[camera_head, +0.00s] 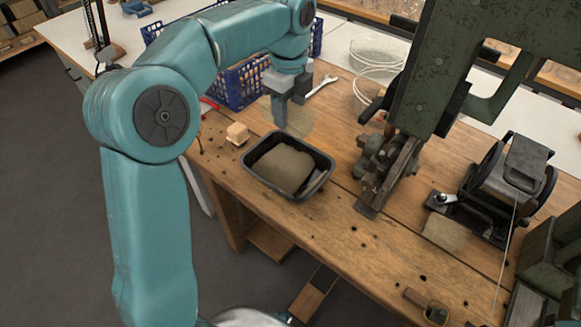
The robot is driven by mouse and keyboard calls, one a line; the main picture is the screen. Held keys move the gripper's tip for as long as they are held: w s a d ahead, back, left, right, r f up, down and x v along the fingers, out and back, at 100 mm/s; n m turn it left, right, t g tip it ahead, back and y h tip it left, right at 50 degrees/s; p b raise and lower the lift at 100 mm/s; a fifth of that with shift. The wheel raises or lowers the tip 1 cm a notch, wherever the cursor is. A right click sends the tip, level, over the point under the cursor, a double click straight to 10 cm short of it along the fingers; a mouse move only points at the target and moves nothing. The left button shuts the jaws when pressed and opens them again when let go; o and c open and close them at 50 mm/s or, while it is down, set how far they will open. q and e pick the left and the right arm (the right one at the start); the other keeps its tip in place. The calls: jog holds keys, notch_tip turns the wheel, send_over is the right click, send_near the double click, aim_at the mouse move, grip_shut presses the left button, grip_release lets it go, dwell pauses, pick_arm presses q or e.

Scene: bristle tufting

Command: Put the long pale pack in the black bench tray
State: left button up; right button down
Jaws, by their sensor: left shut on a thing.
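The black bench tray (325,178) stands on the wooden bench below my left gripper. A grey-brown lump (283,168) and a darker piece at its right lie in it. My left gripper (283,122) points down just behind the tray's far rim. It is shut on the long pale pack (301,119), whose tan surface shows on both sides of the fingers. The fingers hide its middle, and I cannot tell its height above the bench. My right gripper is not in view.
A blue crate (237,84) and a spanner (323,86) lie behind. A small pale block (237,133) stands left of the tray. A green machine (420,85) rises at the right. Another tan pad (446,234) lies farther right. The bench front is mostly clear.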

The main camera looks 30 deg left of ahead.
pick_arm(q)
notch_tip(320, 180, down, 13)
jog(key=shift+s+f+b, duration=0.1)
jog(key=shift+s+b, duration=0.05)
jog(key=shift+b, duration=0.85)
notch_tip(320, 180, down, 5)
jog(key=shift+r, duration=0.15)
jog(key=shift+b, duration=0.35)
jog(key=o, duration=1.1)
